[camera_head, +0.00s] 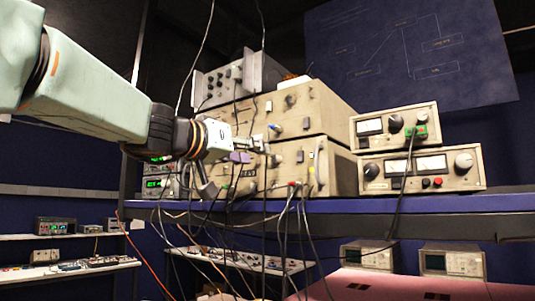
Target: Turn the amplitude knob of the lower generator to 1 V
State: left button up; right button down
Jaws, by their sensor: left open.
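My left gripper (238,163) is open. Its arm comes in from the upper left, and the fingers are in front of the left part of the stacked beige instruments. The upper beige unit (325,104) rests on the lower beige unit (338,172), whose front carries knobs and plugged cables; the gripper hides part of this front. Two small units with green displays, an upper one (160,159) and a lower one (153,183), stand left of the stack, partly behind my arm. I cannot tell which unit is the lower generator, nor read any knob setting. My right gripper is not in view.
Two meter units (427,170) are stacked on the right of the blue shelf (430,203). Several cables (290,225) hang over the shelf edge below the gripper. A grey instrument (268,70) tops the beige stack. A lower bench (85,266) stands at left.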

aim_at(274, 159)
pick_arm(q)
jog(key=p+x, duration=0.3)
jog(key=x, duration=0.3)
jog(key=shift+w, duration=0.25)
jog(key=shift+s, duration=0.2)
jog(key=shift+w+d, duration=0.15)
jog(key=shift+w, duration=0.15)
jog(key=c, duration=0.4)
grip_shut()
